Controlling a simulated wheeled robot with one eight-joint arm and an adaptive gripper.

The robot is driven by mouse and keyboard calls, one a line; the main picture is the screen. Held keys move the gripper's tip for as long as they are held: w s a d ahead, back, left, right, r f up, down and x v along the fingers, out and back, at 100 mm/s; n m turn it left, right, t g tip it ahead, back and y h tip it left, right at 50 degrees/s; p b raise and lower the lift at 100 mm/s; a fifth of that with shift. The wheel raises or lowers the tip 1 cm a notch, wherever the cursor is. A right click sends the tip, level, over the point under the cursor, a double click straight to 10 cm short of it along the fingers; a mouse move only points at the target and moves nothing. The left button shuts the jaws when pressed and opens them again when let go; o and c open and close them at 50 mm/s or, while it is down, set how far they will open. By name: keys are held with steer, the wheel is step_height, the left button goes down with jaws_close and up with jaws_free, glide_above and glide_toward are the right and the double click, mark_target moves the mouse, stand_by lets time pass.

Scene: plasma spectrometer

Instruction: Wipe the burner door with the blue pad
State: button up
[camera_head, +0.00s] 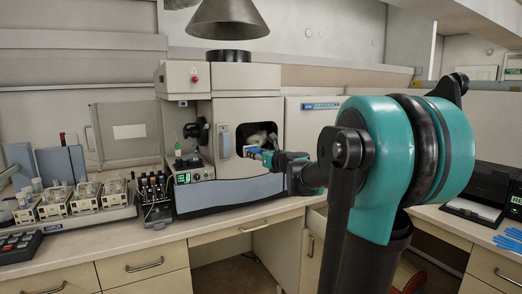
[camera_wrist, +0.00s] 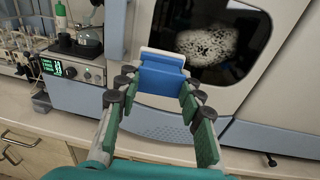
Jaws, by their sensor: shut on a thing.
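The burner door (camera_head: 225,135) is on the front of the beige spectrometer and has a dark window. In the wrist view, the door's window (camera_wrist: 164,20) carries a whitish, speckled patch (camera_wrist: 208,46). My gripper (camera_head: 268,156) is in front of the door's lower part. It is shut on the blue pad (camera_wrist: 162,80), which has a white strip along its far edge. The pad also shows in the head view (camera_head: 254,150), near the lower edge of the window. I cannot tell whether the pad touches the door. My arm hides part of the spectrometer's right side.
Several beaker stations (camera_head: 88,196) stand farther left. A black printer (camera_head: 484,190) and blue gloves (camera_head: 509,242) are at the right.

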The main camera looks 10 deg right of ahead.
mark_target(256, 146)
steer(key=shift+s+d+r+m+t+h, duration=0.15)
steer(key=shift+d+r+m+t+h, duration=0.3)
steer(key=shift+d+r, duration=0.35)
steer(key=shift+x, duration=2.95)
steer(key=shift+x, duration=1)
steer(key=shift+d, duration=0.2)
steer(key=shift+w+d, duration=0.25)
steer(key=shift+d, duration=0.55)
steer(key=shift+w+d, duration=0.2)
steer(key=shift+d, duration=0.65)
steer(key=shift+w+d+r, duration=0.1)
steer(key=shift+w+d, duration=0.25)
steer(key=shift+d, duration=0.45)
steer(key=shift+w+d, duration=0.35)
steer(key=shift+d, duration=0.5)
steer(key=d, duration=0.1)
steer(key=w+d, duration=0.1)
steer(key=d, duration=0.1)
steer(key=shift+w+d, duration=0.1)
steer(key=shift+d, duration=0.05)
